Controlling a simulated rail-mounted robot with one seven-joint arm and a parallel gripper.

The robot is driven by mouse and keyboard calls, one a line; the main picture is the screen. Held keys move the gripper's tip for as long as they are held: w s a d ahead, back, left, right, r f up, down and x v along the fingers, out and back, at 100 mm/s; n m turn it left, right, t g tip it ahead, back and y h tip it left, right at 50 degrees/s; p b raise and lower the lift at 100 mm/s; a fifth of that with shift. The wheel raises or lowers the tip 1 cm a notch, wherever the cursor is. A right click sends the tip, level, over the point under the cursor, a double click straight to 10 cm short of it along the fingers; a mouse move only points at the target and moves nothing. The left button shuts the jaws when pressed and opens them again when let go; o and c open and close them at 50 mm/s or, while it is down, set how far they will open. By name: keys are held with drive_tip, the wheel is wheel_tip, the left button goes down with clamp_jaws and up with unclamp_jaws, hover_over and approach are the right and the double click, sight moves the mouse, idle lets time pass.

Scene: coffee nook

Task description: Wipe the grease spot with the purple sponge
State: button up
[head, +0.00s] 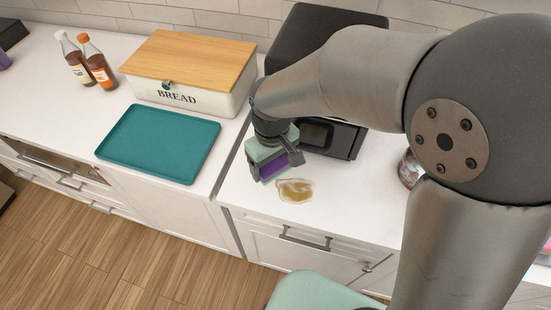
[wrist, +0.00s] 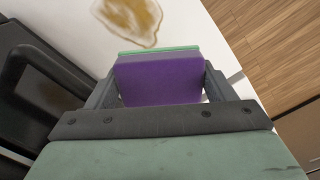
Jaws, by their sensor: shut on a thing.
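The purple sponge (head: 282,167) is held between the fingers of my gripper (head: 273,170), close above the white counter in front of the black appliance. In the wrist view the sponge (wrist: 158,80) shows purple with a thin green layer along its far edge, and a finger of my gripper (wrist: 158,85) stands on each side. The grease spot (head: 295,190) is a yellow-brown smear on the counter, just to the right of and nearer than the sponge. In the wrist view the grease spot (wrist: 130,20) lies beyond the sponge, apart from it. Whether the sponge touches the counter is unclear.
A black appliance (head: 340,138) stands right behind my gripper. A teal tray (head: 160,145), a bread box (head: 190,70) and two bottles (head: 88,60) are to the left. A glass jar (head: 408,170) is partly hidden by my arm. The counter's front edge runs close to the spot.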

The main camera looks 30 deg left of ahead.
drive_tip(key=b, duration=0.4)
hover_over(274, 185)
drive_tip(key=shift+s+a+f, duration=0.1)
drive_tip(key=shift+f, duration=2.75)
drive_tip(key=shift+f+b, duration=0.65)
drive_tip(key=shift+f, duration=0.45)
drive_tip(key=shift+r, duration=0.1)
